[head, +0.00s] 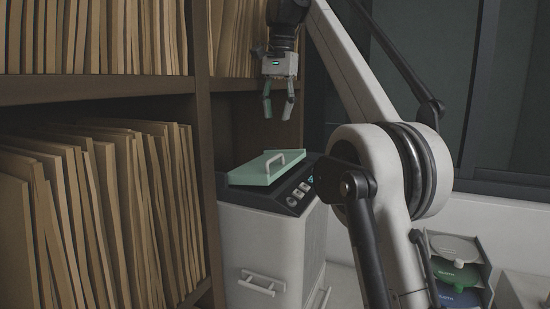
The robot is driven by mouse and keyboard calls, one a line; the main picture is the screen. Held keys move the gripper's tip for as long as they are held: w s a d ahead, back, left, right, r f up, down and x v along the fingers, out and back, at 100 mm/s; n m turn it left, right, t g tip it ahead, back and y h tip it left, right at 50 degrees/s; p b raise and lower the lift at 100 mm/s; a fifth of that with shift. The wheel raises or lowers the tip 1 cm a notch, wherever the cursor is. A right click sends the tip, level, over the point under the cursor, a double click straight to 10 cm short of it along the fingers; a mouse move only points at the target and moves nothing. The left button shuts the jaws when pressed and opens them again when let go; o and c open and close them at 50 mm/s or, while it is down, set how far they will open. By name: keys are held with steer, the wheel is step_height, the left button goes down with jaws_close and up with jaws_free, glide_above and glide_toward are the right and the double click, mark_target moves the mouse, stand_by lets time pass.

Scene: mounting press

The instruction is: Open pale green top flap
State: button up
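The pale green top flap (252,172) lies on top of the white press (262,238), slightly tilted, with a pale arched handle (279,161) on it. My gripper (277,110) hangs above the flap, pointing down. Its two fingers are spread apart with nothing between them. There is a clear gap between the fingertips and the flap. Whether the flap's edges touch the press body all round is hard to tell.
A dark control panel (297,194) with buttons sits right of the flap. A lower handle (262,284) is on the press front. Shelves with brown folders (85,210) stand close on the left. Stacked trays (457,272) stand at lower right. My arm fills the right middle.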

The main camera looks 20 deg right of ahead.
mark_target(275, 157)
steer(key=f, duration=1.1)
steer(key=shift+w+a+f+b, duration=0.1)
steer(key=shift+w+a+b, duration=0.1)
steer(key=shift+a+b, duration=0.1)
steer(key=shift+c, duration=0.3)
jaws_close()
